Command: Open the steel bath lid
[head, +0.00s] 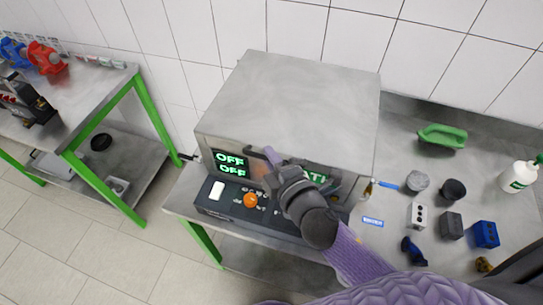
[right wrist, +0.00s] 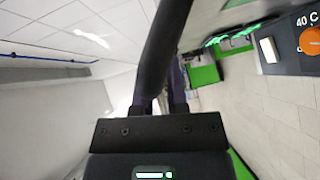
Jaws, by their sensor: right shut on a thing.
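The steel bath is a boxy unit with a front panel (head: 210,207) carrying an orange knob (head: 250,200), a white switch and a green display (head: 231,163) reading OFF twice. Its flat steel lid (head: 295,100) lies on top and looks closed. My right gripper (head: 273,166) is at the front of the bath, just right of the display, shut on a dark bar-like handle. In the right wrist view the dark handle (right wrist: 166,45) runs up from between the fingers (right wrist: 160,100). The hand and wrist hide part of the bath's front. My left gripper is not in view.
On the bench right of the bath are a green tray (head: 442,136), a white bottle (head: 520,175), a blue block (head: 484,235) and several small blocks and cups. A green-legged table (head: 100,85) stands at left. A tiled wall is behind the bath.

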